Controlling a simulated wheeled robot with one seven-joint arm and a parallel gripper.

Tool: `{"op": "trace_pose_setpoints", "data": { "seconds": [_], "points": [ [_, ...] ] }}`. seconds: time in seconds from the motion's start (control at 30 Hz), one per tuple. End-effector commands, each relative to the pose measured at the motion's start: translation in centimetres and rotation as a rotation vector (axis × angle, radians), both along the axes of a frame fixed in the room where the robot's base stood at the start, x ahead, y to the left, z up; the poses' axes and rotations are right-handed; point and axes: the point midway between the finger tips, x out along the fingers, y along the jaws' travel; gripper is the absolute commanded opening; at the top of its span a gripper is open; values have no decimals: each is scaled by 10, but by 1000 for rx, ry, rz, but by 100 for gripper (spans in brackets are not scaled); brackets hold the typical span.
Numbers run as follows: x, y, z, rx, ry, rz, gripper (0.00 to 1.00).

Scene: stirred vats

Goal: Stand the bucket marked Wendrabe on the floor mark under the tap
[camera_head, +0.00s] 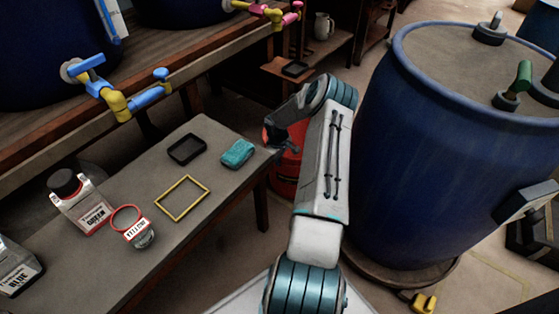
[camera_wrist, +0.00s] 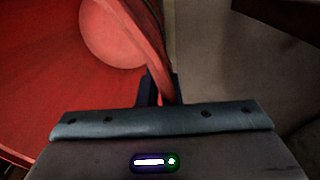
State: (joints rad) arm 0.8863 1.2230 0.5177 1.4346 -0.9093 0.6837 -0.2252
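A red bucket (camera_head: 285,181) shows in the head view beyond the right end of the bench, partly hidden behind my arm. No name on it can be read. My gripper (camera_head: 272,137) is at its top edge. In the wrist view the two close-set fingers (camera_wrist: 160,92) are on either side of a thin red strip, the bucket's rim or handle, and look shut on it. The red inside of the bucket (camera_wrist: 50,80) fills the left. I cannot tell whether the bucket touches the floor. Pale yellow lines (camera_head: 503,276) mark the floor at lower right.
A large blue vat (camera_head: 410,150) stands right of my arm, with a yellow fitting (camera_head: 423,302) low by its base. The bench (camera_head: 75,270) at left holds bottles, a yellow frame (camera_head: 182,198), a black tray (camera_head: 187,149) and a teal sponge (camera_head: 238,153). A blue-yellow tap (camera_head: 118,102) overhangs it.

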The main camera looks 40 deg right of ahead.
Motion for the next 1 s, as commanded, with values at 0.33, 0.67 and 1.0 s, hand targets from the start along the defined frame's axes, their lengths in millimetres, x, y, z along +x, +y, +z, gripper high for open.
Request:
{"op": "trace_pose_setpoints", "data": {
  "seconds": [0.33, 0.67, 1.0],
  "points": [
    [0, 0, -1, 0, 0, 0, 26],
    [0, 2, 42, -3, -2, 0, 26],
    [-2, 7, 107, -1, 0, 1, 26]
  ]
}}
